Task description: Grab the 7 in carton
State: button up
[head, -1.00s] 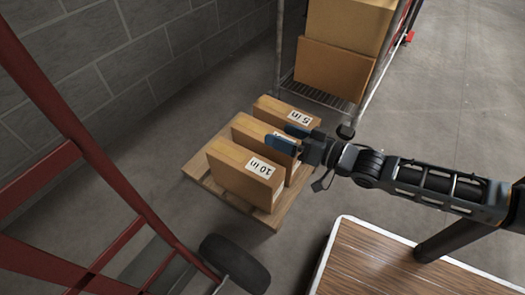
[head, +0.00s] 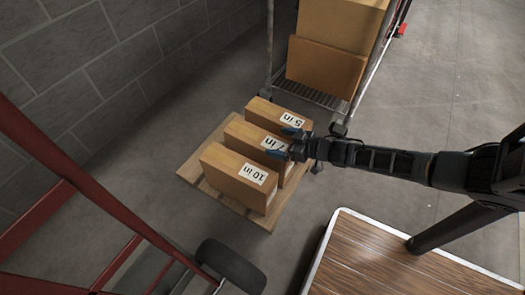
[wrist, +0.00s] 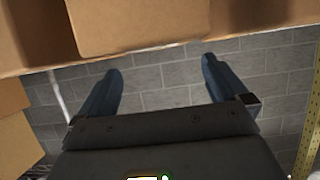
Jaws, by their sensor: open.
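The 7 in carton (head: 247,136) is the middle of three brown cartons standing in a row on a wooden pallet (head: 199,183). Its white label shows, partly covered by my gripper. My gripper (head: 281,142) is open and empty at the label end of the 7 in carton, with its blue fingers spread. I cannot tell whether they touch it. The 5 in carton (head: 264,112) stands behind it and the 10 in carton (head: 228,176) in front. The wrist view shows my open gripper (wrist: 160,82) with nothing between the fingers.
A wire rack with large boxes (head: 326,67) stands behind the pallet. A red hand truck (head: 110,208) with a black wheel is at the left front. A wood-topped surface (head: 375,262) is at the lower right. A grey block wall (head: 130,55) runs along the left.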

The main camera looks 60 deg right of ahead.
aim_at(263, 140)
jog(key=b+x, duration=0.1)
jog(key=x, duration=0.2)
jog(key=b+x, duration=0.2)
jog(key=x, duration=0.1)
jog(key=shift+d+f, duration=0.1)
jog(key=shift+f, duration=0.3)
jog(key=shift+w, duration=0.45)
jog(key=shift+c, duration=0.3)
jog(key=c, duration=1.5)
jog(key=shift+r, duration=0.1)
jog(key=shift+c, duration=0.6)
jog(key=shift+r, duration=0.1)
